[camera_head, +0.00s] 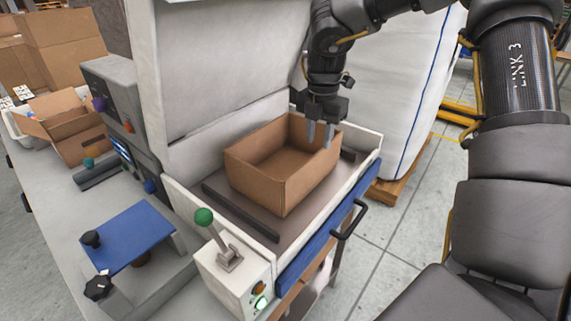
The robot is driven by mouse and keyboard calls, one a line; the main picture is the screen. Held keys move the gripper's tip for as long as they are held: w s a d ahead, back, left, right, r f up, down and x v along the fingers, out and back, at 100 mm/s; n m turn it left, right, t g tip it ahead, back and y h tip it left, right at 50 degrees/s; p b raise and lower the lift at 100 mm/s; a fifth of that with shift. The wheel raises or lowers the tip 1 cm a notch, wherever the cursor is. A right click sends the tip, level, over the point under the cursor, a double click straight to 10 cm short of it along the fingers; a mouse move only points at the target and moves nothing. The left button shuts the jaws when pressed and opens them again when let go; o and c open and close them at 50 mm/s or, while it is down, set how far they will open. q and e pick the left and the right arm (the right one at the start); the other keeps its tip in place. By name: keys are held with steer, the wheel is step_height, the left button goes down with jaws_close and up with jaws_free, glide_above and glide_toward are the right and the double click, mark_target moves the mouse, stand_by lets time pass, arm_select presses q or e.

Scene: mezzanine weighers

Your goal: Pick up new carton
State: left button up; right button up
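An open brown carton (262,184) sits upright and looks empty. It rests on the dark bed (225,207) of a white machine, between low black rails. My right gripper (320,135) points down at the carton's far right side. Its two grey fingers are apart, with the tips overlapping the carton's far wall in the picture. I cannot tell whether a finger touches the carton. My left gripper is not in view.
A green-knobbed lever (204,217) stands on a control box at the bed's front. A blue panel with a black handle (349,220) lines the bed's right side. Other brown cartons (68,125) stand at the left. A large white sack (400,90) stands behind.

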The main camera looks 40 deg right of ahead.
mark_target(317, 154)
step_height(317, 154, down, 3)
steer(key=shift+w+f, duration=0.1)
steer(key=shift+f+p, duration=0.4)
steer(key=shift+p, duration=0.3)
step_height(317, 154, down, 4)
steer(key=shift+r+p, duration=0.2)
steer(key=shift+p, duration=0.5)
steer(key=shift+f, duration=0.4)
steer(key=shift+c, duration=0.2)
jaws_close()
